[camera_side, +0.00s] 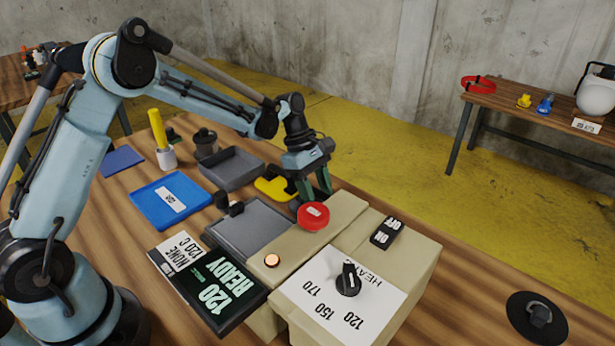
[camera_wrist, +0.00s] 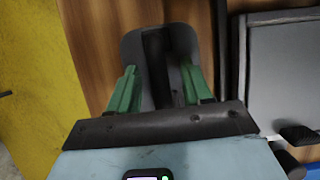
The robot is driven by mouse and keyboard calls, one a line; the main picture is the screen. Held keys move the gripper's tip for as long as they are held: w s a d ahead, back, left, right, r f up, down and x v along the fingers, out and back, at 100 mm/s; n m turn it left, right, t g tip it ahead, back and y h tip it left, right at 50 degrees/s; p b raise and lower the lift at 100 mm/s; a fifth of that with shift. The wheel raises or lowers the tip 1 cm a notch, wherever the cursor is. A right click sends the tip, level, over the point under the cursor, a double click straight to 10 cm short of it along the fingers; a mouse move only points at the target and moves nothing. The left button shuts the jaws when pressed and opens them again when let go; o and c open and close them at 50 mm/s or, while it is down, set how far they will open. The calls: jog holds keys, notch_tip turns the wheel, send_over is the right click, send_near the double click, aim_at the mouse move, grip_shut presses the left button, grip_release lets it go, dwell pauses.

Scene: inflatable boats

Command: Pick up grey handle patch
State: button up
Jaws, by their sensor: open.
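The grey handle patch (camera_wrist: 130,50) shows in the wrist view as a dark grey rounded plate on the wooden table, with a darker raised handle (camera_wrist: 156,65) running along its middle. My gripper (camera_wrist: 158,82) is open, with one green finger on each side of the handle, over the patch. I see no finger pressed on the handle. In the side view my gripper (camera_side: 316,187) points down, low over the table behind the red button. The patch is mostly hidden there by the fingers and the machine.
The beige machine with its red button (camera_side: 313,216) and flat grey plate (camera_side: 250,228) stands close in front of my gripper. A yellow piece (camera_side: 272,188), a grey tray (camera_side: 231,168) and a blue tray (camera_side: 150,208) lie to the left. A round black piece (camera_side: 520,312) lies at the right.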

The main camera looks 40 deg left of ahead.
jog(key=shift+d+f, duration=0.15)
jog(key=shift+f, duration=0.3)
grip_shut()
